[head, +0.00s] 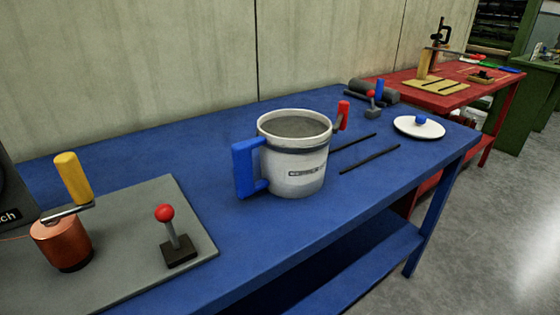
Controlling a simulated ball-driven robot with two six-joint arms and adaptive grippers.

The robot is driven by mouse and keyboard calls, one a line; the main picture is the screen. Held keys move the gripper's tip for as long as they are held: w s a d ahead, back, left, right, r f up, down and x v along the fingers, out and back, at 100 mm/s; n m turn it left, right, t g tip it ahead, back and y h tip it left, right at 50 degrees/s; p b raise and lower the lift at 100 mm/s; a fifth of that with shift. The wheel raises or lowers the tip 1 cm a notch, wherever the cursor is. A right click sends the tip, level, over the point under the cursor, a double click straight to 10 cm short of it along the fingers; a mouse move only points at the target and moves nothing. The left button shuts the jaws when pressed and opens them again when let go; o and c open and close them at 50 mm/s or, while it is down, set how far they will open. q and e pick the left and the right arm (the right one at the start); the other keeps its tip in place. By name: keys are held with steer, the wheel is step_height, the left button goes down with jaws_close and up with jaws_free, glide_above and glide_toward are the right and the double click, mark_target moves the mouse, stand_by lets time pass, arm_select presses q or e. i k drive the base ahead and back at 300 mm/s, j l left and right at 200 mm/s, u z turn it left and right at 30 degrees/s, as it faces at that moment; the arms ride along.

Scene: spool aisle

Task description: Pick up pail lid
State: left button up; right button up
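Neither of my grippers is in the head view.
The blue table (190,145) stands against a pale wall. Two dark rods (370,159) lie between pail and lid. A small lever (373,106) stands behind. A grey board (125,215) at left holds a copper spool (60,243) and a red-knobbed lever (173,235). A red table (455,98) stands beyond.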

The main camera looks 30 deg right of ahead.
mark_target(418, 127)
steer(key=l+z, duration=0.15)
steer(key=z, duration=1.7)
steer(key=i+j, duration=0.05)
steer(key=j, duration=0.05)
